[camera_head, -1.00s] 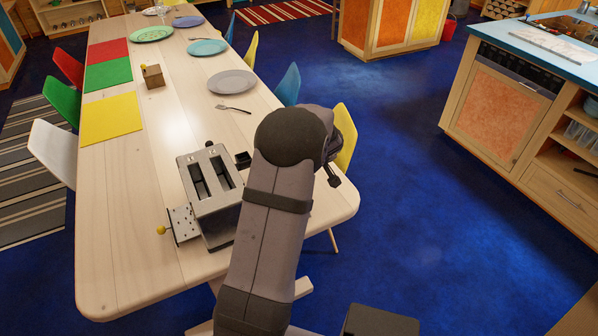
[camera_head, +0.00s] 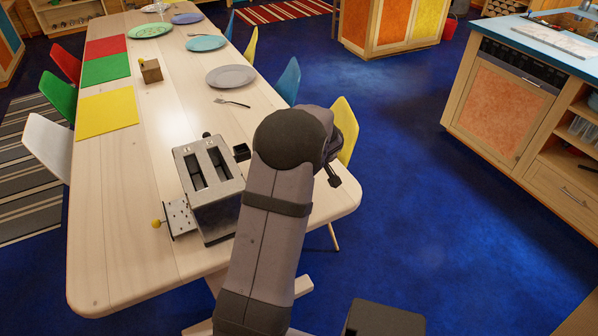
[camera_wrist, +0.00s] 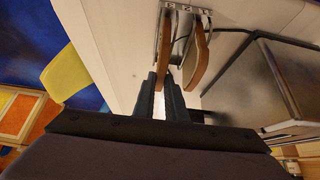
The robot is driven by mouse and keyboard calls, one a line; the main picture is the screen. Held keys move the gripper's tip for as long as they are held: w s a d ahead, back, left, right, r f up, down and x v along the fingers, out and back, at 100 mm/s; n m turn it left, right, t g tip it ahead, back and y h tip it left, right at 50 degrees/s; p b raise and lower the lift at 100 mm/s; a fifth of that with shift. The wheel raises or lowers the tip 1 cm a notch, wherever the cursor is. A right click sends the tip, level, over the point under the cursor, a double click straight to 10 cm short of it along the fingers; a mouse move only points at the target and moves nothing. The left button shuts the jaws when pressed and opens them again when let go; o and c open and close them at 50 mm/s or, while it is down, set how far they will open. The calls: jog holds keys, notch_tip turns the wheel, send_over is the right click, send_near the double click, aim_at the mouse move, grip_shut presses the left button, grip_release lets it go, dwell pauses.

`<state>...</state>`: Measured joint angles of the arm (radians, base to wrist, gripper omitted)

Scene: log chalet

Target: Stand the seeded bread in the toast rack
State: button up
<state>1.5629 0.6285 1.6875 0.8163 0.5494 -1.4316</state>
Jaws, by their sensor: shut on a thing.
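My gripper (camera_wrist: 163,88) shows in the wrist view, with its two dark fingers close together on the lower end of a brown-edged bread slice (camera_wrist: 165,45). A second brown slice (camera_wrist: 198,58) stands just to its right. The toast rack (camera_wrist: 185,9) shows as a metal end strip with marks and thin wires beside and between the slices. I cannot tell whether the held slice is fully inside a slot. Seeds are not discernible. In the head view my arm hides the gripper, rack and bread.
A metal two-slot toaster (camera_head: 207,178) stands on the table (camera_head: 130,240), left of my arm; its grey body (camera_wrist: 265,85) seems to fill the right of the wrist view. A fork (camera_head: 232,102), grey plate (camera_head: 231,76) and yellow mat (camera_head: 107,113) lie farther back.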

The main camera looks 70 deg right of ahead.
jog(key=shift+f, duration=0.1)
dwell(0.3)
jog(key=o, duration=0.8)
jog(key=shift+b+v, duration=0.9)
jog(key=shift+v, duration=2.8)
